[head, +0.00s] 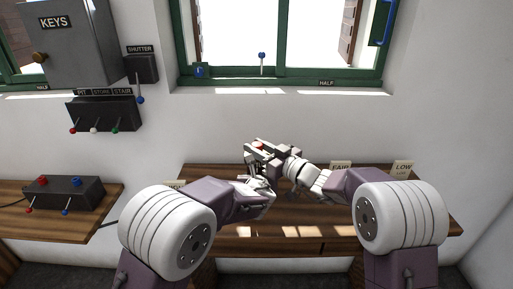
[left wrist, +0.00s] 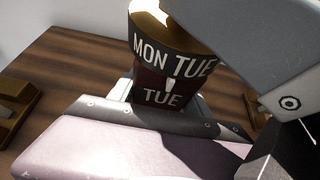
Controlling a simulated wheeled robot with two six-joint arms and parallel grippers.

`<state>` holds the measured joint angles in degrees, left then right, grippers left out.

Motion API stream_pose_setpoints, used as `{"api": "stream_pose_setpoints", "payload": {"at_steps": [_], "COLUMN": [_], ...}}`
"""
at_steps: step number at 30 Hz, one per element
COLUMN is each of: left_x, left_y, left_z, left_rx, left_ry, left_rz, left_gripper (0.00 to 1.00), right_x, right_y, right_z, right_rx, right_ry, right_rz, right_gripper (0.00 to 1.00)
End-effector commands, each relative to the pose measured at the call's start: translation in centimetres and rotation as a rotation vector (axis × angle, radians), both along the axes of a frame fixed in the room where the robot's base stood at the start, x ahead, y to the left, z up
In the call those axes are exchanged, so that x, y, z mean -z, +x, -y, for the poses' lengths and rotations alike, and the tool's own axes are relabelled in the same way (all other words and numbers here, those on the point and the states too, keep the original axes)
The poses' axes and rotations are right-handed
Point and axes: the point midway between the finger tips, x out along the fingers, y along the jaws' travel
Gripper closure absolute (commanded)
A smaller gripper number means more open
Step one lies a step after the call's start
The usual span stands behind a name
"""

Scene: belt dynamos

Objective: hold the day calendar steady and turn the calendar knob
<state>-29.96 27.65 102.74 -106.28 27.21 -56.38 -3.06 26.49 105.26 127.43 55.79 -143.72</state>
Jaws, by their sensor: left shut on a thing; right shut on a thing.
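The day calendar (left wrist: 156,88) stands upright on the wooden table in the left wrist view. Its dark upper band reads MON TUE, and a white mark sits over TUE on the reddish-brown body below. Its brass-coloured top, the calendar knob (left wrist: 150,22), is partly covered by a grey gripper part. In the head view my grippers and arms hide most of the calendar. My left gripper (head: 262,183) is low at the calendar, shut on its body. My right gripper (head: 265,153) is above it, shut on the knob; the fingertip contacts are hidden.
The wooden table (head: 290,240) has signs along its back, including FAIR (head: 340,167) and LOW (head: 403,168). A side table at left carries a dark switch box (head: 62,191). Switches and a KEYS cabinet (head: 85,45) hang on the wall. The table front is clear.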

Motion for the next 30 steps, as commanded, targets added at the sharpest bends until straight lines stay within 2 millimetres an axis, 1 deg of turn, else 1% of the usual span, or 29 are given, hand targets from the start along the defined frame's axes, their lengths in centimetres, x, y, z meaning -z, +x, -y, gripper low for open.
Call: {"api": "stream_pose_setpoints", "payload": {"at_steps": [1, 14, 15, 16, 17, 26, 28, 30], "left_x": [0.3, 0.4, 0.4, 0.4, 0.4, 0.4, 0.4, 0.4], "left_y": [-0.2, -0.2, -0.1, -0.1, -0.1, -0.1, -0.1, -0.1], "left_z": [0.1, 0.1, 0.1, 0.1, 0.1, 0.1, 0.1, 0.1], "left_rx": [0.005, 0.004, 0.004, 0.004, 0.004, 0.003, 0.002, 0.002], "left_ry": [0.002, 0.001, 0.001, 0.001, 0.001, 0.001, 0.000, 0.000], "left_rz": [-0.008, -0.008, -0.008, -0.008, -0.008, -0.008, -0.008, -0.008], "left_gripper": [1.00, 1.00, 1.00, 1.00, 1.00, 1.00, 1.00, 1.00], "right_x": [-0.2, -0.2, -0.2, -0.2, -0.2, 0.0, 0.0, -0.1], "right_y": [0.0, 0.0, 0.0, 0.0, 0.0, -0.1, -0.5, -1.4], "right_z": [0.0, 0.1, 0.1, 0.1, 0.1, 0.1, 0.6, 1.5], "right_rx": [0.008, 0.017, 0.017, 0.017, 0.017, 0.016, 0.017, 0.018], "right_ry": [0.001, 0.001, 0.001, 0.002, 0.001, 0.001, 0.000, 0.000], "right_rz": [0.004, 0.004, 0.004, 0.004, 0.003, 0.001, 0.000, 0.000], "right_gripper": [1.00, 1.00, 0.62, 0.54, 0.48, 0.48, 0.48, 0.48]}}
